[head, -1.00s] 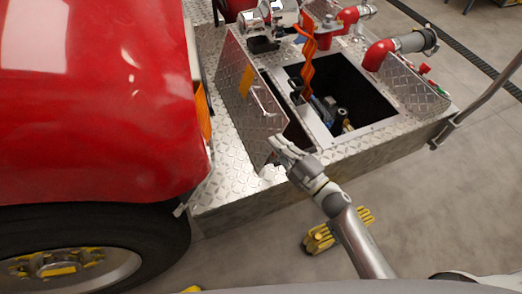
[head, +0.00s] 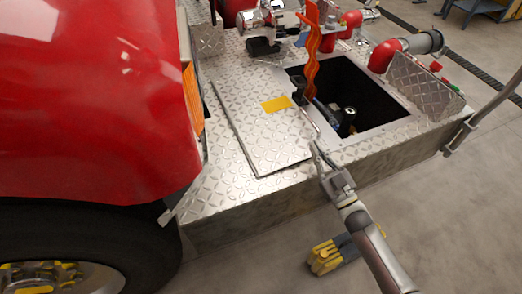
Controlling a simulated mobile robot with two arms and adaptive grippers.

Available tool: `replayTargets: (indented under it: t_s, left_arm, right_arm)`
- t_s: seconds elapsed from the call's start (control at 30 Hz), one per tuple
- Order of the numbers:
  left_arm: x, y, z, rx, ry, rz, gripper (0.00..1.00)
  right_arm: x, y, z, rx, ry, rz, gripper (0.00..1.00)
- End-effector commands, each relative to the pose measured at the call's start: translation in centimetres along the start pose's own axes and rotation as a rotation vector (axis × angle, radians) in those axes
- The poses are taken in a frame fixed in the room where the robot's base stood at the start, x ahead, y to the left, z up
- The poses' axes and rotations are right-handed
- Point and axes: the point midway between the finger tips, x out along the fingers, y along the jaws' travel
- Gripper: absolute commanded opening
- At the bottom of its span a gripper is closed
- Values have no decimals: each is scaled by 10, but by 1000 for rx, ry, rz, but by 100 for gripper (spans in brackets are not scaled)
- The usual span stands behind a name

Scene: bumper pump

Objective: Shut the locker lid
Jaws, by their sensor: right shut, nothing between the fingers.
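The locker lid (head: 258,132) is a diamond-plate metal panel with a yellow label (head: 276,104). It looks nearly flat, just left of a dark rectangular opening (head: 372,98) in the metal deck. Its left edge shows a dark shadow line. I cannot tell whether it lies fully down. The opening is uncovered, with dark and blue fittings inside. My right gripper (head: 317,158) is shut and empty at the lid's near right corner, by the opening's front left edge. I cannot tell whether it touches the lid. My left gripper is out of view.
An orange strap (head: 312,50) hangs at the opening's far left. Red pipe fittings (head: 384,54) stand at the back right. A red vehicle body (head: 90,90) fills the left. Yellow gloves (head: 326,258) lie on the floor under my right arm.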

Motion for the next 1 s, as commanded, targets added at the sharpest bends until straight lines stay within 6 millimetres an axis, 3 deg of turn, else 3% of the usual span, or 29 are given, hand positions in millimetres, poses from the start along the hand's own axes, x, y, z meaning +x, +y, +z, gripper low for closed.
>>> replayTargets:
  t_s: [0.1,0.3,1.0]
  left_arm:
    - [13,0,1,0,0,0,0]
    - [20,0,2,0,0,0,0]
    - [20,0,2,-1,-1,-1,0]
  right_arm:
    - [-5,0,14,60,0,21,0]
    - [-8,1,24,124,1,43,0]
    - [-8,2,25,150,1,52,0]
